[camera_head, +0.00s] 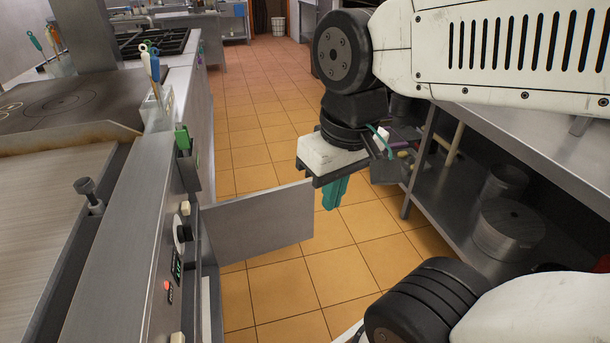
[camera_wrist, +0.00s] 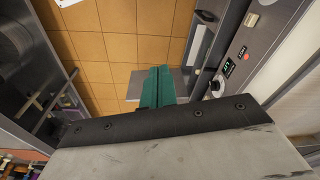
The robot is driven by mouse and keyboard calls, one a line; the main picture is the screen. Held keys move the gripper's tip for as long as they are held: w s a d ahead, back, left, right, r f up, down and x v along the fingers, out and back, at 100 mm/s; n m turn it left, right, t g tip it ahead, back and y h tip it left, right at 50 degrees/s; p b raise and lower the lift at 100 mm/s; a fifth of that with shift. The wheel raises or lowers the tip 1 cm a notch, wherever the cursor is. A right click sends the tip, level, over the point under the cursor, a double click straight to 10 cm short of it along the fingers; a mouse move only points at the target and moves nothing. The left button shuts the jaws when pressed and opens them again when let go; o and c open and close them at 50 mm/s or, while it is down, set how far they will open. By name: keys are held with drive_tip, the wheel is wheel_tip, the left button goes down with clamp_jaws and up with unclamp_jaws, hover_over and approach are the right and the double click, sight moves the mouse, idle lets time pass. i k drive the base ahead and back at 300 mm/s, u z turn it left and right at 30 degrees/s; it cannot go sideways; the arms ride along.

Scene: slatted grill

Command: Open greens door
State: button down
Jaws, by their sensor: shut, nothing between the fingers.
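A plain grey metal door (camera_head: 258,224) stands swung out from the front of the grill unit (camera_head: 130,235), roughly square to it. My gripper (camera_head: 332,195) is just right of the door's free edge in the head view, with its teal fingers pointing down. The fingers are shut together and empty. In the wrist view the shut fingers (camera_wrist: 158,70) overlap the door (camera_wrist: 135,86), whose grey panel shows on both sides of them. I cannot tell whether they touch it. The door's handle and the inside of the compartment are hidden.
The control front has a knob (camera_head: 181,234), a lit green display (camera_head: 177,264) and a green part (camera_head: 183,138). On the right, a steel table (camera_head: 540,140) has pots (camera_head: 508,232) on its lower shelf. The tiled floor (camera_head: 265,125) between is clear.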

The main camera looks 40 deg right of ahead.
sight(239, 229)
drive_tip(key=u, duration=0.15)
drive_tip(key=k, duration=0.3)
drive_tip(key=z, duration=0.85)
drive_tip(key=i, duration=1.4)
drive_tip(key=u, duration=0.6)
